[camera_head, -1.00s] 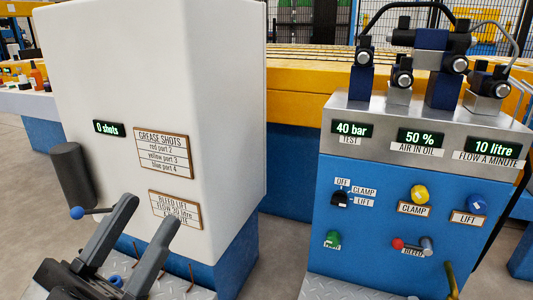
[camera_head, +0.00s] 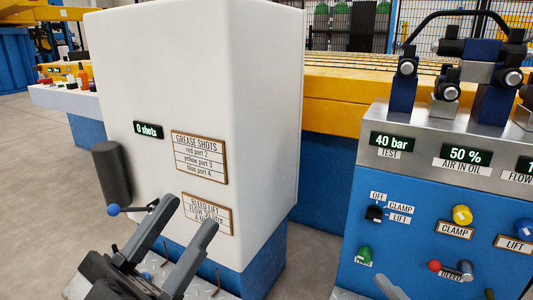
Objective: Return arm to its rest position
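My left gripper (camera_head: 188,216) is at the lower left, its two dark grey fingers apart with nothing between them. It is in front of the white cabinet (camera_head: 265,110); the picture does not show whether it touches it. A lever with a blue ball (camera_head: 114,210) shows just left of the fingers, partly hidden behind them. A grey tip (camera_head: 391,288) at the bottom edge, in front of the blue panel, looks like part of my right gripper. The rest of it is out of frame.
The blue control panel (camera_head: 410,240) stands at the right with knobs, displays and valves on top. A dark cylinder (camera_head: 112,172) sticks out at the cabinet's left. A yellow beam (camera_head: 330,105) runs behind. Grey floor (camera_head: 40,180) is clear at the left.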

